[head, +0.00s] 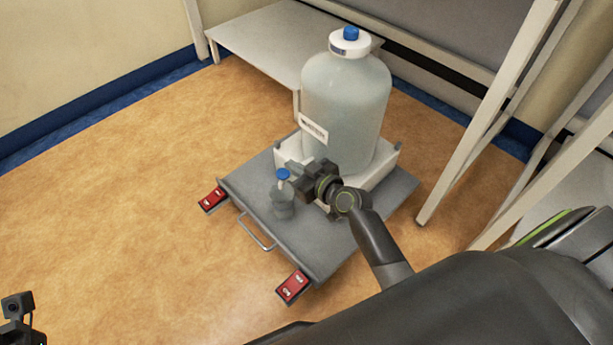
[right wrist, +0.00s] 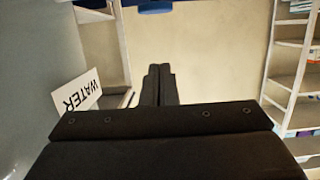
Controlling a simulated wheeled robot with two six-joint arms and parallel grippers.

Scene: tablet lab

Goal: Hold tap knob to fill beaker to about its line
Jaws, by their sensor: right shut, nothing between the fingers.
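A large translucent carboy (head: 345,105) with a blue cap stands in a white tray (head: 388,160). Its blue tap knob (head: 283,174) shows at the lower front left. A small clear beaker (head: 282,209) stands upright below the knob; its line and water level are too small to tell. My right gripper (head: 297,168) is beside the knob, between it and the carboy, shut and empty; I cannot tell whether it touches the knob. Its shut fingers show in the right wrist view (right wrist: 160,84). A dark part of my left gripper (head: 17,308) shows at the lower left edge; its fingers are unclear.
The grey platform (head: 330,240) under the tray has red pedals (head: 293,287) and a metal handle (head: 257,232). A low bench (head: 265,45) stands behind. White frame posts (head: 490,110) rise at right. The floor at left is clear. The right wrist view shows a WATER label (right wrist: 77,92).

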